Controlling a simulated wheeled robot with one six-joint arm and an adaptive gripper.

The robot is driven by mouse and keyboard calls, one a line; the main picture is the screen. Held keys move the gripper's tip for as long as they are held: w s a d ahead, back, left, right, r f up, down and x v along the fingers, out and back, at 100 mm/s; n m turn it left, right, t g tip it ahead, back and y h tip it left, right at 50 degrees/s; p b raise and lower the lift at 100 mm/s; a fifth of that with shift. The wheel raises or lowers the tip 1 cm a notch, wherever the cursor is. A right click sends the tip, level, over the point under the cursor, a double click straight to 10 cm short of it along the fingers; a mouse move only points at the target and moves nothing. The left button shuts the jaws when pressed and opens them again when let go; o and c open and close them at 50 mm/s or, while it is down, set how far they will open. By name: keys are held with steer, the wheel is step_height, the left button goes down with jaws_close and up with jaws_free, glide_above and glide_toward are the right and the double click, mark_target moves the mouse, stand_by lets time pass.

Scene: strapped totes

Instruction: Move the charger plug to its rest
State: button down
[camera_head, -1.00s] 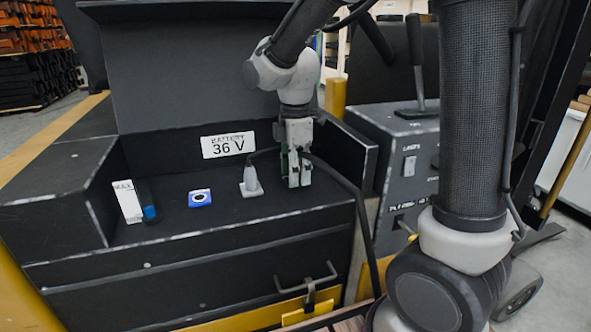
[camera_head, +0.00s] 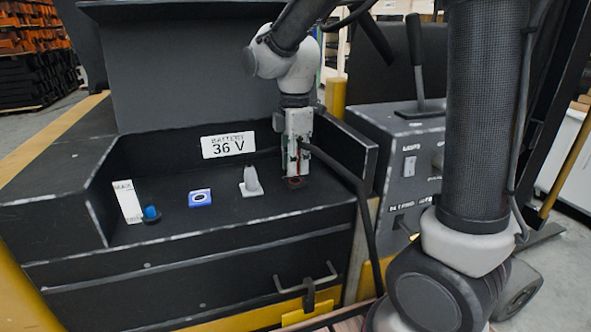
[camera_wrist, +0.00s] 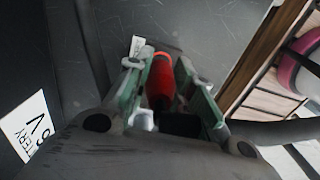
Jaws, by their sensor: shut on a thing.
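My gripper (camera_head: 296,178) points down into the right part of the black battery compartment. In the wrist view its green-edged fingers (camera_wrist: 168,95) are closed around a red rounded body, which I take for the charger plug (camera_wrist: 161,80). A black cable (camera_head: 335,165) runs from beside the gripper down to the right. A dark reddish patch (camera_head: 294,182) shows on the floor just under the fingertips; I cannot tell whether it is the plug's end or a fitting. A pale grey upright piece (camera_head: 251,182) stands left of the gripper; whether it is the rest is unclear.
A blue-and-white square (camera_head: 200,198), a blue knob (camera_head: 151,213) and a white MAX label (camera_head: 127,201) lie further left. The compartment's right wall (camera_head: 345,155) is close to the gripper. A 36 V label (camera_head: 228,145) is on the back wall.

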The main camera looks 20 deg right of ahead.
steer(key=shift+r, duration=1.9)
steer(key=shift+r, duration=3)
